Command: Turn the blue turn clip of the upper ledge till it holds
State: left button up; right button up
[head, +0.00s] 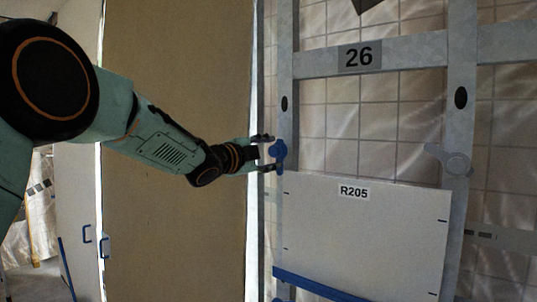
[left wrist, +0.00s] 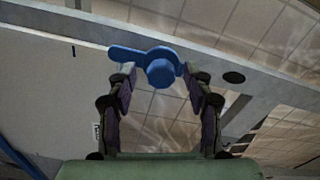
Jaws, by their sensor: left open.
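The blue turn clip (head: 278,151) sits on the left upright post, just above the top left corner of the white panel marked R205 (head: 370,235). In the left wrist view the clip (left wrist: 160,68) shows a round knob with an arm pointing left, along the post near the panel's edge. I cannot tell if the arm overlaps the panel. My left gripper (head: 266,153) is open at the clip, one finger above and one below. In the left wrist view its fingers (left wrist: 159,80) stand on either side of the knob. My right gripper is not in view.
A grey turn clip (head: 457,163) is on the right post (head: 459,110). A crossbar marked 26 (head: 410,51) runs above. A blue ledge (head: 318,287) lies along the panel's lower edge. A large brown board (head: 180,230) stands behind my left arm.

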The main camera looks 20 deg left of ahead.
pick_arm(q)
jog(key=shift+s+a, duration=0.25)
jog(key=shift+s, duration=0.15)
jog(key=v, duration=1.1)
jog(key=shift+d, duration=0.15)
